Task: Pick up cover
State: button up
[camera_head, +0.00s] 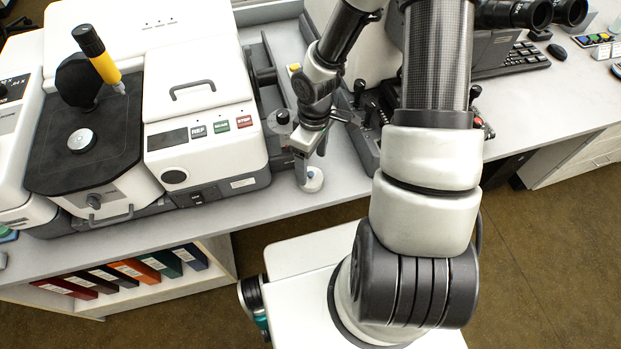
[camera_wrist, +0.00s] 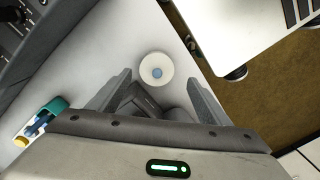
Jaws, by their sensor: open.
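My gripper (camera_head: 310,165) points down at the table just above or beside this piece. In the wrist view my gripper (camera_wrist: 158,78) has its two fingers spread wide, with the round piece ahead between the fingertips. Nothing is held. The head view does not show clearly how high the fingertips are above the table.
A white instrument (camera_head: 205,125) with buttons stands left of my gripper. A microscope with black eyepieces (camera_head: 515,12) stands behind to the right. Binders (camera_head: 135,270) fill a shelf under the table. A teal and yellow item (camera_wrist: 40,121) lies at lower left in the wrist view.

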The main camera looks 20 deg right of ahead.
aim_at(310, 174)
notch_tip(310, 174, down, 6)
jog(key=shift+w+a+r+b, duration=0.1)
jog(key=shift+a+r+b, duration=0.1)
jog(key=shift+b, duration=0.25)
jog(key=c, duration=1)
